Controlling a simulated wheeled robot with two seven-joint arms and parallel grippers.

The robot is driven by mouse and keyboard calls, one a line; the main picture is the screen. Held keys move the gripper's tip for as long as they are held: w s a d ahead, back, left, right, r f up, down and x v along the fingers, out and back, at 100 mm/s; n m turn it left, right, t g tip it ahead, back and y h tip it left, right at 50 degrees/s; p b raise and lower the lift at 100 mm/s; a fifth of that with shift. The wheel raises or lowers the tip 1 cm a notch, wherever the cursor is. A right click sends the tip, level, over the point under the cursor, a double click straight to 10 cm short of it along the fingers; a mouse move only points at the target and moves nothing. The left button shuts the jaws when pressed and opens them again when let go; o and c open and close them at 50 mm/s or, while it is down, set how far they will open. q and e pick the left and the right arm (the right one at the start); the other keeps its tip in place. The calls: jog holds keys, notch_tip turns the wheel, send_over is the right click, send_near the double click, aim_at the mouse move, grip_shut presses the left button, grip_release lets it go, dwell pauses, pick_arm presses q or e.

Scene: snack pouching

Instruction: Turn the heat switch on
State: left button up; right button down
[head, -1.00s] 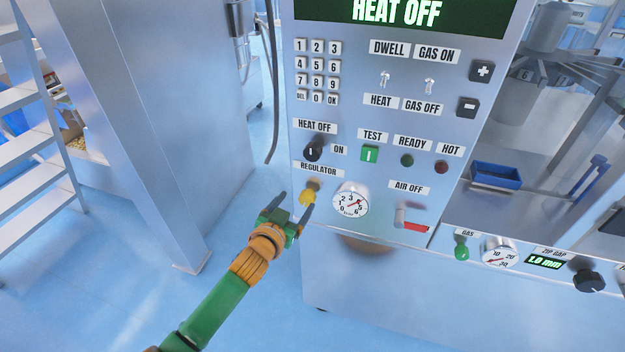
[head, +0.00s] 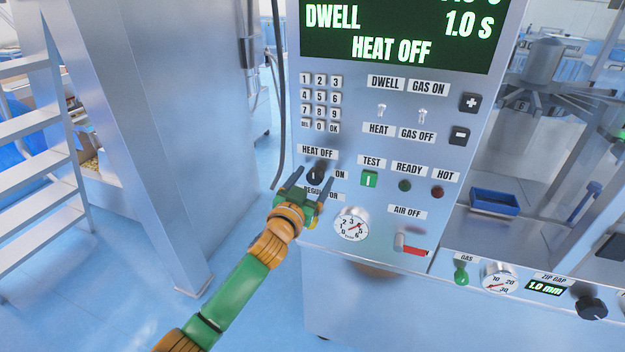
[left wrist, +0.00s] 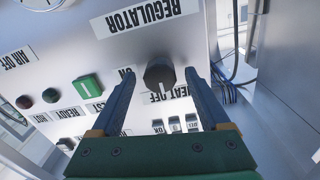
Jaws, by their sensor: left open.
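The heat switch (head: 315,176) is a black round knob on the steel panel, below the HEAT OFF label (head: 317,151) and left of the ON label. It also shows in the left wrist view (left wrist: 160,74), its white mark toward the HEAT OFF label. The display (head: 392,48) reads HEAT OFF. My left gripper (head: 310,180) is open at the knob; in the left wrist view its fingers (left wrist: 159,78) lie either side of the knob, with gaps showing. I cannot tell how deep they reach. My right gripper is not in view.
The regulator label is partly hidden behind my left gripper. A pressure gauge (head: 351,225), the green TEST button (head: 369,179) and the red air lever (head: 411,247) are close by. A keypad (head: 320,103) is above. A steel cabinet (head: 165,130) stands to the left.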

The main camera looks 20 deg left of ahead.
pick_arm(q)
grip_shut()
